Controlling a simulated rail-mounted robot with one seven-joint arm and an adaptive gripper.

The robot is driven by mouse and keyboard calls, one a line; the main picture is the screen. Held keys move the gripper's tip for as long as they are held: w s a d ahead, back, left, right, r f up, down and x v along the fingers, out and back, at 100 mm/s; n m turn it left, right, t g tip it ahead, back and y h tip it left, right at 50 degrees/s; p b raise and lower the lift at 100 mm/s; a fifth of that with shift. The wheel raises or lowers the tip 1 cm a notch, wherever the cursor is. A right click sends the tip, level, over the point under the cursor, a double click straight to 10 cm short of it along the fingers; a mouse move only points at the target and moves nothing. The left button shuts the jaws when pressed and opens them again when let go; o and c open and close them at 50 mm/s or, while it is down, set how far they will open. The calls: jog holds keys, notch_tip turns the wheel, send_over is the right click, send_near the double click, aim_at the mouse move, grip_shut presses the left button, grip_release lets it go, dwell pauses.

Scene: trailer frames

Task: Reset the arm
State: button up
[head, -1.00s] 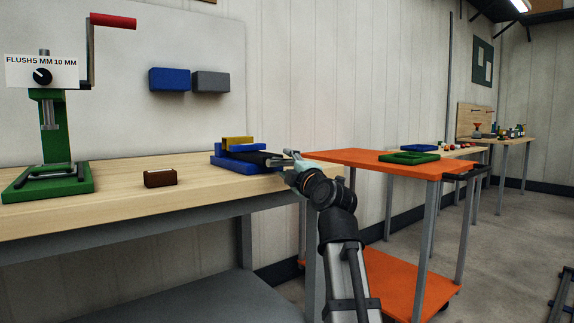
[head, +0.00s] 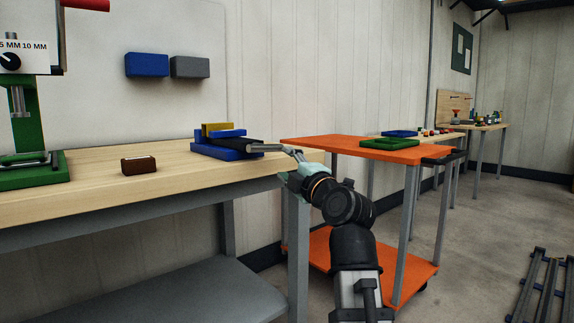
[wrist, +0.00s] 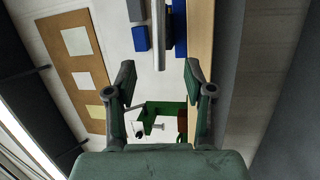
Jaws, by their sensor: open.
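My gripper (head: 292,152) is at the right end of the wooden bench in the head view, close to a stack of blue, yellow and black parts (head: 225,153). In the wrist view my gripper (wrist: 159,73) has its two dark green fingers spread wide. A grey bar (wrist: 159,40) comes down from the top between the fingers, with a gap on each side. Nothing is held. My arm is stretched forward and bent at the wrist.
The wooden bench (head: 90,190) carries a green press (head: 28,130) and a small brown block (head: 138,165). An orange cart (head: 340,147) with a green tray (head: 390,144) stands just right of my gripper.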

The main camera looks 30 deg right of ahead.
jog(key=s+d+f+m+g+h, duration=0.35)
jog(key=d+f+m+g, duration=0.3)
jog(key=f+m, duration=0.4)
jog(key=s+d+f+m+g+h+p, duration=0.2)
jog(key=s+d+f+m+g+h, duration=0.2)
jog(key=s+d+m+g+h, duration=0.25)
jog(key=s+r+m+g+h+p, duration=0.1)
jog(key=s+r+m+g, duration=0.1)
jog(key=s+m+g, duration=0.5)
jog(key=s+r+m+g+h+p, duration=0.15)
jog(key=s+m, duration=0.25)
jog(key=s, duration=0.5)
jog(key=s+a+r+m+g+p, duration=0.4)
jog(key=s+r+m+g, duration=0.3)
jog(key=s, duration=0.3)
jog(key=shift+s+a+r+m+g+y, duration=0.2)
jog(key=shift+a+r+m+g+y, duration=0.25)
jog(key=shift+r, duration=0.35)
